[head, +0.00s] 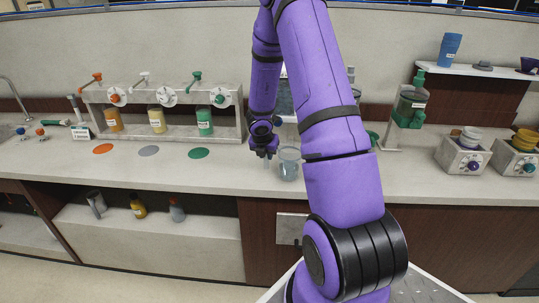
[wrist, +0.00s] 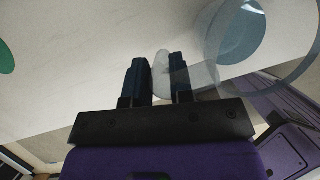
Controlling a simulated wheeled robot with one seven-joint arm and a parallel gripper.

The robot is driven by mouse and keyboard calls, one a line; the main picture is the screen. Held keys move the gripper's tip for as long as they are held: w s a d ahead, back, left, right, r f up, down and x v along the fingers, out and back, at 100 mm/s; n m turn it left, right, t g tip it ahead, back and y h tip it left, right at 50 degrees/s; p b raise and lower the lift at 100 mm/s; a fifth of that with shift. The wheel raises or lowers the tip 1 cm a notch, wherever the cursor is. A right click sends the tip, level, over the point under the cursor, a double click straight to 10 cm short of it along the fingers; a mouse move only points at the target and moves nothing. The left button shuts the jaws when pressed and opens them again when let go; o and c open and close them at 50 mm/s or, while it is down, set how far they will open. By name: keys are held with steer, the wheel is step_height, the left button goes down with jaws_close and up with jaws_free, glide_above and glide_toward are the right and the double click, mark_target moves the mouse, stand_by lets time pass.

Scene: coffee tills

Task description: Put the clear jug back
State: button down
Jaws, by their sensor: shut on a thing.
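The clear jug (head: 289,165) is upright over the counter, just right of my gripper (head: 265,153) in the head view. I cannot tell whether its base touches the counter. In the wrist view, the see-through jug (wrist: 244,72) is on the right, and its handle (wrist: 162,66) runs between the two dark fingers of my gripper (wrist: 160,75). My gripper is shut on this handle. My purple arm hides part of the counter and wall behind it in the head view.
A green-capped dispenser (head: 411,105) and bowl-topped boxes (head: 462,160) stand right. The counter front left of the jug is clear.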

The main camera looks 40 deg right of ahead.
steer(key=shift+f, duration=0.1)
steer(key=c, duration=1)
jaws_free()
